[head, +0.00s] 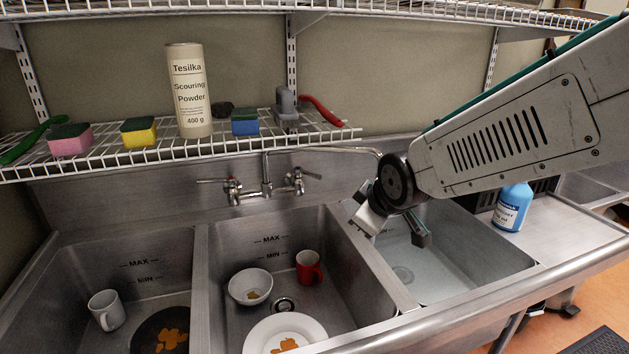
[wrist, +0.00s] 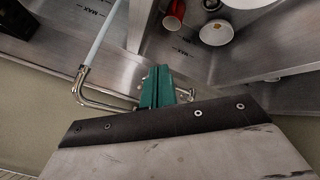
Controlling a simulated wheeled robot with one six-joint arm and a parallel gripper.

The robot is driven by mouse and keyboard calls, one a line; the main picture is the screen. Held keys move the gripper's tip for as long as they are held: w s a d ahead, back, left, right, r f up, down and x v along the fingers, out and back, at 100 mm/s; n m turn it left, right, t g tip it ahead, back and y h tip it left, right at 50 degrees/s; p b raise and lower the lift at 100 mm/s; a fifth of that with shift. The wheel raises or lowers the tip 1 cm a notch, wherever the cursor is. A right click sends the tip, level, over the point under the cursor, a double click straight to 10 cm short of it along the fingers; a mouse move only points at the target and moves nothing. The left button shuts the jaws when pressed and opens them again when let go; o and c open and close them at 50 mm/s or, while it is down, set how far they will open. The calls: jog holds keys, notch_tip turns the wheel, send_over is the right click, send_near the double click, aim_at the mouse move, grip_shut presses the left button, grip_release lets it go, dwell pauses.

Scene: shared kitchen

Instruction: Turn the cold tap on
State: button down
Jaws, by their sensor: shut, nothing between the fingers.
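The wall tap (head: 266,188) is above the middle basin, with a left lever handle (head: 214,182) and a right lever handle (head: 304,177). I cannot read which is cold. Its spout (head: 320,149) swings right, its end hidden behind my arm. In the wrist view the spout (wrist: 100,103) ends in a pale bluish column (wrist: 101,35) that looks like running water. My gripper (wrist: 156,88) is shut and empty, its green fingers beside a tap handle (wrist: 187,95); contact is unclear.
A wire shelf (head: 160,156) above the tap holds sponges, scouring powder (head: 189,92) and a red-handled tool (head: 322,110). The middle basin holds a red mug (head: 309,267), bowl (head: 249,287) and plate (head: 262,340). A blue bottle (head: 512,207) stands on the right counter.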

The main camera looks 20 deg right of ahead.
aim_at(318, 178)
jog(key=w+a+f+n+t+y, duration=0.1)
jog(key=w+n+t, duration=0.3)
jog(key=w, duration=0.8)
jog(key=w+a+f+n+t+y, duration=0.1)
jog(key=w+n+t, duration=0.3)
jog(key=w, duration=0.9)
jog(key=shift+w+a+f+n+t+y, duration=0.25)
jog(key=shift+f+n+y, duration=0.6)
jog(key=shift+n, duration=0.45)
jog(key=shift+d, duration=0.2)
jog(key=shift+w+d, duration=0.35)
jog(key=shift+d, duration=0.45)
